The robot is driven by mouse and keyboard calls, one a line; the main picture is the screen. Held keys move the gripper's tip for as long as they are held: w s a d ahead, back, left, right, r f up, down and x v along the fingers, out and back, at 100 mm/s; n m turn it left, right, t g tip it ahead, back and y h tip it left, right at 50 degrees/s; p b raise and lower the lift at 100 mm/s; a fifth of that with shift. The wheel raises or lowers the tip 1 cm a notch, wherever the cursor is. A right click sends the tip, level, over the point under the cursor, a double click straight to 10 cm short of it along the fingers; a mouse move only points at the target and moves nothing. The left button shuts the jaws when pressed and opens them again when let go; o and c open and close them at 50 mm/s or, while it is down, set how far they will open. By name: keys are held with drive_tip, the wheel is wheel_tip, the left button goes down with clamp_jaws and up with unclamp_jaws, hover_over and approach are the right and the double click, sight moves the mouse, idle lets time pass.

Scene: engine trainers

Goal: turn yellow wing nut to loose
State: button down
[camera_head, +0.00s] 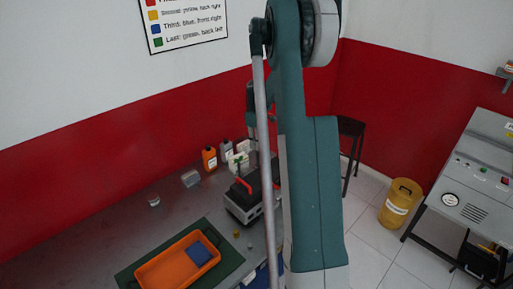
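A dark grey engine trainer (242,205) with red parts on top stands on the grey workbench, just left of my arm. My teal arm covers the middle of the view and hides the trainer's right side. I cannot make out a yellow wing nut on the trainer. A tiny yellowish piece (236,234) lies on the bench in front of it, too small to identify. I cannot make out my gripper's fingers; they seem hidden behind my arm.
An orange tray (150,272) holding a blue item (200,253) sits on a green mat (228,259) at the front. An orange bottle (209,159) and other containers stand behind the trainer. The workbench (110,235) is mostly clear at left. A colour-order sign (184,17) hangs above.

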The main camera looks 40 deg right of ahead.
drive_tip(key=n+b, duration=0.2)
drive_tip(key=n, duration=0.4)
drive_tip(key=shift+s+a+f+b, duration=0.1)
drive_tip(key=shift+a+b, duration=0.05)
drive_tip(key=shift+b, duration=0.2)
drive_tip(key=n+b, duration=0.1)
drive_tip(key=n, duration=0.5)
drive_tip(key=shift+s+n+b, duration=0.15)
drive_tip(key=shift+n+b, duration=0.15)
drive_tip(key=shift+b, duration=0.05)
drive_tip(key=c, duration=2.7)
unclamp_jaws()
drive_tip(key=shift+r, duration=6.1)
